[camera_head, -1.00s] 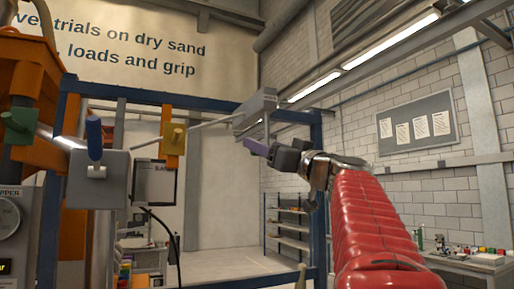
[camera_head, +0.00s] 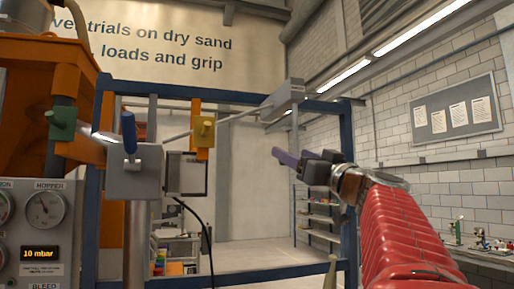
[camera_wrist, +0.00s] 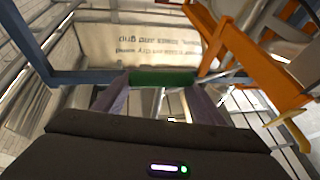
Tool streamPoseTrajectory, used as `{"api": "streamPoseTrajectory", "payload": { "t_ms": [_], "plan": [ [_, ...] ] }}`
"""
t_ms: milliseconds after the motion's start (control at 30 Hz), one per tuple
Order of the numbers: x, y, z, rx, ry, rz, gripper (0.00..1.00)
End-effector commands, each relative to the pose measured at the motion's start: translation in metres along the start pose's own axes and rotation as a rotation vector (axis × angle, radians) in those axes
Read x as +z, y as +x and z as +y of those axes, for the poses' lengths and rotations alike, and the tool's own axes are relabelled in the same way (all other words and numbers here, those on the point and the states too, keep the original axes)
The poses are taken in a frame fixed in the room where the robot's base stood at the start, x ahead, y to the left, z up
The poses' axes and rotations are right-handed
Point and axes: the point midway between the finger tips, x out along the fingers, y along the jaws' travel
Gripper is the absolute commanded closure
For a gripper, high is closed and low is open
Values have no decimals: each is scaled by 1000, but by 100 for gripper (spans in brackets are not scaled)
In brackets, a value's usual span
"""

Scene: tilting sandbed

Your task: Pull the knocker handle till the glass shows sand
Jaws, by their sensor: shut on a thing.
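My gripper (camera_head: 283,156) is at the right in the body view, its purple fingers pointing left, below a grey box on a blue frame. In the wrist view my gripper (camera_wrist: 155,88) is shut on a green bar (camera_wrist: 160,78), which looks like the knocker handle and lies across between the fingertips. In the body view I cannot make this bar out at the fingers. A pale, shiny tube (camera_head: 103,137) at the left may be the glass; I cannot make out sand in it.
The blue frame (camera_head: 349,220) stands close to my arm. A blue-handled lever (camera_head: 129,132) sits on a grey box (camera_head: 135,178) at the left. Near it are a green block (camera_head: 62,123), a yellow block (camera_head: 202,133) and a gauge panel (camera_head: 40,228) reading 10 mbar.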

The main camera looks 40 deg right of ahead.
Motion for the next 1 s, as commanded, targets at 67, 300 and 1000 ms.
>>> {"api": "streamPoseTrajectory", "payload": {
  "t_ms": [67, 300, 1000],
  "plan": [
    [4, -3, 2, 5, -3, -4, 76],
    [7, -4, 4, 6, -3, -9, 76],
    [2, -14, 4, 10, -5, -2, 21]
  ]
}}
